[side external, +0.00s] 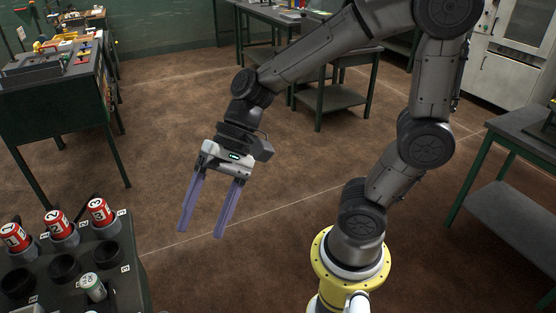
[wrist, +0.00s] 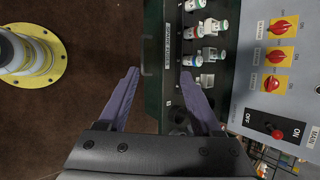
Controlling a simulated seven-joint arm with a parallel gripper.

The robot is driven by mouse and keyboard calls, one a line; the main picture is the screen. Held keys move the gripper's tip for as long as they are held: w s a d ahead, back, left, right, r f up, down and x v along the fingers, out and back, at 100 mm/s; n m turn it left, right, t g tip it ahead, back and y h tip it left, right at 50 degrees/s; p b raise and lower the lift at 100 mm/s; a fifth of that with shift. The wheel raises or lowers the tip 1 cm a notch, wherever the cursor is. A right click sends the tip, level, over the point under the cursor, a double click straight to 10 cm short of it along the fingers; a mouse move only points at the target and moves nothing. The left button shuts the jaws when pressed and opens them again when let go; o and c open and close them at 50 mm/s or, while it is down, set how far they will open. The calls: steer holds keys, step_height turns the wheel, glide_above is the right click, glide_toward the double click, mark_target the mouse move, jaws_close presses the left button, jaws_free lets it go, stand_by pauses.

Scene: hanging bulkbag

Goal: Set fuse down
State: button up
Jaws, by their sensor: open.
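My gripper (side external: 200,234) is open, its two purple fingers pointing down over bare floor, with nothing between them. In the wrist view my gripper (wrist: 160,72) is also empty, its right finger overlapping the dark fuse panel. Red fuses (side external: 100,212) marked with numbers stand in a row of holders on the dark rack (side external: 126,262) at lower left. A white and green fuse (side external: 93,288) sits in the nearer row, leaning slightly. The wrist view shows several pale capped fuses (wrist: 214,26) on the panel. My gripper is to the right of the rack and apart from it.
Empty round holders (side external: 107,255) lie beside the white fuse. A grey switch panel (wrist: 282,95) with red knobs and a main switch borders the fuse panel. Workbenches (side external: 62,105) stand at back left and right (side external: 510,150). The floor between is clear.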

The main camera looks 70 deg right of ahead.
steer(key=s+d+r+n+t+h, duration=0.1)
steer(key=s+d+n+t+h, duration=0.1)
steer(key=s+d+n+h, duration=0.2)
steer(key=s+d+r+n+t+h, duration=0.1)
steer(key=s+d+n+h, duration=0.2)
steer(key=d, duration=0.8)
steer(key=shift+s+r+n+t+h, duration=0.4)
steer(key=shift+n+h, duration=0.2)
steer(key=shift+n, duration=0.2)
